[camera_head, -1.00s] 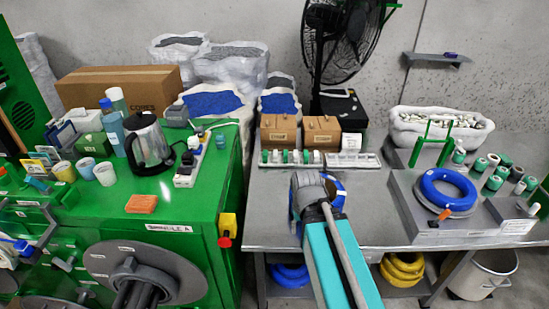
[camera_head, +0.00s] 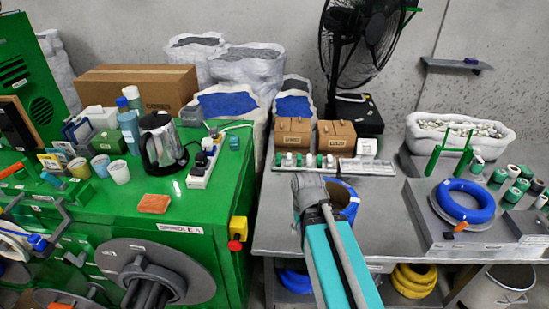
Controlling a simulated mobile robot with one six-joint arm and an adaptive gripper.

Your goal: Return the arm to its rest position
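My arm, with a teal link (camera_head: 339,262) and a grey joint (camera_head: 311,190), reaches up from the bottom middle over the front of the grey table. My gripper is not visible; the arm's own links may hide it. Just right of the grey joint, a blue coil (camera_head: 350,188) with a brownish inside shows in part behind the arm. I cannot tell whether it touches the arm or only lies behind it. Another blue coil (camera_head: 482,207) with an orange piece at its front lies on the raised grey block at the right.
A green machine bench (camera_head: 205,215) with a kettle (camera_head: 163,140), cups and bottles stands at left. Small boxes (camera_head: 293,132), a strip of spools (camera_head: 325,161) and a black fan (camera_head: 362,40) stand behind the arm. A white bin (camera_head: 455,130) and green-white spools are at right.

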